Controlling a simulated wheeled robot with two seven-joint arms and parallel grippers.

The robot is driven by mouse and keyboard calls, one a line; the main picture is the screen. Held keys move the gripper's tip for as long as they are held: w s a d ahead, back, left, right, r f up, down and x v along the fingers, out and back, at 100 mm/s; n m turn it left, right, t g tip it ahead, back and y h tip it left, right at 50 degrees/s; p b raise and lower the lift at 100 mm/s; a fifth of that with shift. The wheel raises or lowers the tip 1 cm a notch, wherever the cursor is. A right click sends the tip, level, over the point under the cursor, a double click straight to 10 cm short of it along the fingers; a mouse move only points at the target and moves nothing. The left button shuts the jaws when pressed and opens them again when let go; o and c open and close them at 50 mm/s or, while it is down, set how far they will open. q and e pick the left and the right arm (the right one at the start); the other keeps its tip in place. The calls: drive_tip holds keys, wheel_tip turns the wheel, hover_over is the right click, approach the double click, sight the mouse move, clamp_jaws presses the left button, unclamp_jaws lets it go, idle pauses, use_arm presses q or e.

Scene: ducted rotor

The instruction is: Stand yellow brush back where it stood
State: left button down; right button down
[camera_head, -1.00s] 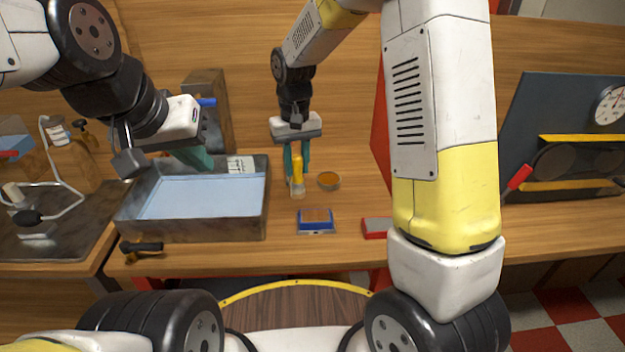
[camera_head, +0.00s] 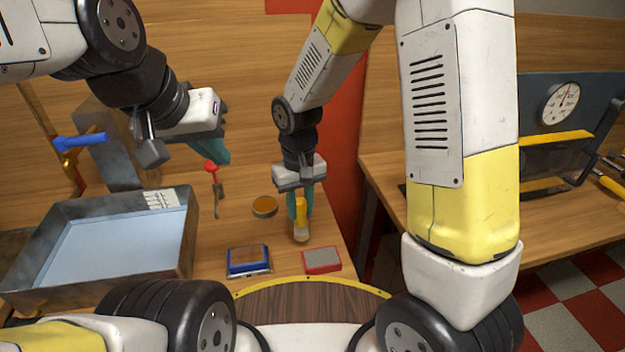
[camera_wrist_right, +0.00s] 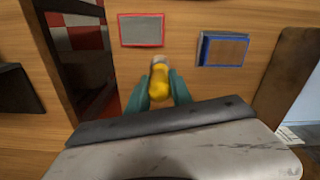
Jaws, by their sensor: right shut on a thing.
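The yellow brush (camera_head: 301,212) hangs upright, bristles down, in my right gripper (camera_head: 300,205), in front of the red and blue blocks' far side. I cannot tell whether its bristle end touches the wooden table. In the right wrist view the brush (camera_wrist_right: 159,80) shows between the two teal fingers (camera_wrist_right: 160,92), which are shut on its handle. My left gripper (camera_head: 218,152) is in the air beyond the tray's right side, near a red-handled tool. Its teal fingers overlap in view, so its opening is unclear. No marked standing place for the brush is visible.
A round amber dish (camera_head: 265,206) lies left of the brush. A blue-framed block (camera_head: 248,260) and a red-framed block (camera_head: 322,260) lie nearer me. The table's right edge is close.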

drive_tip(key=w+d+f, duration=0.1)
drive_tip(key=w+f, duration=0.3)
drive_tip(key=w, duration=0.7)
drive_tip(key=shift+d+f, duration=0.3)
drive_tip(key=shift+w, duration=0.1)
drive_tip(key=shift+f, duration=0.15)
drive_tip(key=c, duration=1.1)
unclamp_jaws()
drive_tip(key=shift+c, duration=0.2)
